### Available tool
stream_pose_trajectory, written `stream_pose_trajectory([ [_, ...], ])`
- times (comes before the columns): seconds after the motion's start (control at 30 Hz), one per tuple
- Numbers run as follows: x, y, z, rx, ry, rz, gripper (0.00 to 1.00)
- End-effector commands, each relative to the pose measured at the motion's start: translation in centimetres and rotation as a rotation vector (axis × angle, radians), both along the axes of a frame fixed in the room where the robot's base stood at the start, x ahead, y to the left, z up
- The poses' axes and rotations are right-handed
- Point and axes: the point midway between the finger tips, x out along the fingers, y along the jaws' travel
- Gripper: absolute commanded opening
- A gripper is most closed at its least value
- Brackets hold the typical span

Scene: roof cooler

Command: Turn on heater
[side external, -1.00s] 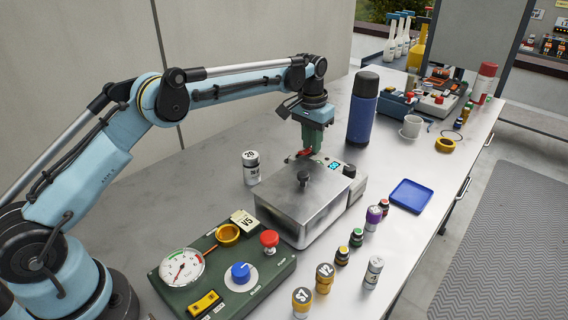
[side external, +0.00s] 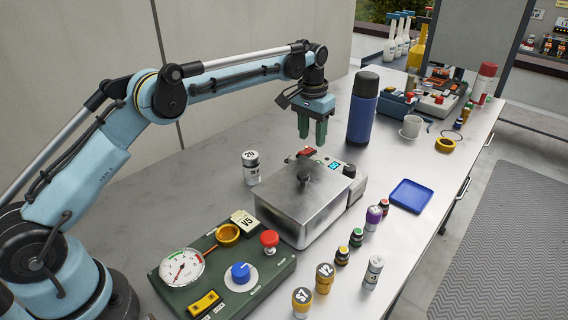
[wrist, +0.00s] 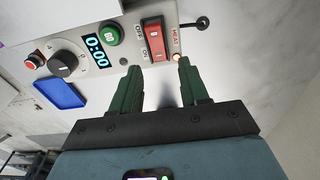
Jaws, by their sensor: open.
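The heater is a silver metal box (side external: 300,205) with a dark knob on its lid and a control panel at its back edge. A small lamp (wrist: 177,58) beside the word HEAT glows warm white. The display (wrist: 96,50) reads 0:00. My gripper (side external: 313,141) is open and empty, above the panel and apart from the switch. In the wrist view, the green fingertips (wrist: 158,67) are on either side below the switch.
A green console (side external: 222,270) with gauge and knobs is in front. A blue flask (side external: 362,108) stands behind right, a labelled bottle (side external: 250,168) at left. Several small bottles and a blue tray (side external: 410,196) are at right.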

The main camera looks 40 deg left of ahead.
Motion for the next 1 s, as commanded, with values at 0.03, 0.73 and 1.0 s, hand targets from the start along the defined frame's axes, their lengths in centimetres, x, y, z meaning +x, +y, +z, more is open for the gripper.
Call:
stream_pose_trajectory([
  [0.03, 0.0, 0.0, 0.9, 0.000, 0.000, 0.000, 0.45],
  [0.73, -0.3, 0.0, 5.0, 0.000, -0.001, 0.000, 0.45],
  [1.0, -1.1, 0.0, 6.8, 0.000, -0.031, 0.000, 0.45],
])
